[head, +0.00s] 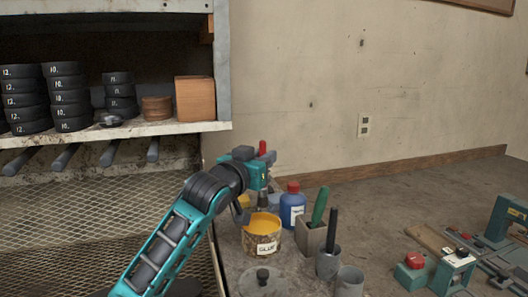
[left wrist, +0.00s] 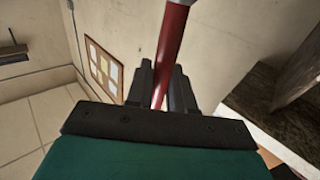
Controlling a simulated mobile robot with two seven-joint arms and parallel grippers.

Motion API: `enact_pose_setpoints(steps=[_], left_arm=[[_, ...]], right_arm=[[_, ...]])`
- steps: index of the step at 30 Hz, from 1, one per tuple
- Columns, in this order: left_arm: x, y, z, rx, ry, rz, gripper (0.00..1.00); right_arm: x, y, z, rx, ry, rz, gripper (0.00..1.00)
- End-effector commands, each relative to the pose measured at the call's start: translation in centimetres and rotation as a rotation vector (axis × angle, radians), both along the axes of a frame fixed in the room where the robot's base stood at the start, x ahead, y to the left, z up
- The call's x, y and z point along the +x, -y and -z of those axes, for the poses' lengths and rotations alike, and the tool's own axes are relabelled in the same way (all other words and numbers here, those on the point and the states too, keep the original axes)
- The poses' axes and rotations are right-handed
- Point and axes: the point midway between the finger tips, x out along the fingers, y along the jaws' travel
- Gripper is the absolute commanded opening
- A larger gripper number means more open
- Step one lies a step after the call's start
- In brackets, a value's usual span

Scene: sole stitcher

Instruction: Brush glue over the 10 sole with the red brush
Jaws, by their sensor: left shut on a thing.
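My left gripper (head: 260,172) is shut on the red brush (head: 262,147), whose red handle end stands up above the jaws. In the left wrist view the red handle (left wrist: 170,50) runs between the two dark fingers (left wrist: 162,88). The gripper is above and behind the open glue tin (head: 262,243), which is full of yellow glue. The bristle end is not clear behind the gripper and arm, so I cannot tell whether it touches the glue. Black pieces marked 10 (head: 67,97) are stacked on the shelf. My right gripper is not in view.
A blue bottle with a red cap (head: 292,207), a holder with a green handle (head: 311,236) and grey cups (head: 328,262) stand close right of the tin. Stacks marked 12 (head: 24,100) are on the shelf (head: 150,128). A green machine (head: 455,270) is at right.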

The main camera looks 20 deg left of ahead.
Motion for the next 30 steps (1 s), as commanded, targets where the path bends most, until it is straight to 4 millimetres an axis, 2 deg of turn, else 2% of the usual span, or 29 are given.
enact_pose_setpoints(steps=[8, 15, 20, 22, 30], left_arm=[[0.0, -0.1, 0.7, -0.001, -0.001, -0.003, 0.00], [-0.1, -0.1, 2.5, 0.000, -0.003, -0.002, 0.00], [-0.1, -0.1, 4.4, 0.001, -0.003, -0.002, 0.00], [-0.1, -0.1, 5.5, 0.001, -0.001, -0.002, 0.00], [-0.1, -0.1, 6.3, 0.001, 0.001, -0.002, 0.00]], right_arm=[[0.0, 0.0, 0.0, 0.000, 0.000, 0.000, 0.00], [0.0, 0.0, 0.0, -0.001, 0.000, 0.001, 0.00], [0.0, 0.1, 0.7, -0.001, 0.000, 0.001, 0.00], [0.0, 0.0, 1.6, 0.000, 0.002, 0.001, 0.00], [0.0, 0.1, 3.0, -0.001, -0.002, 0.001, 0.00]])
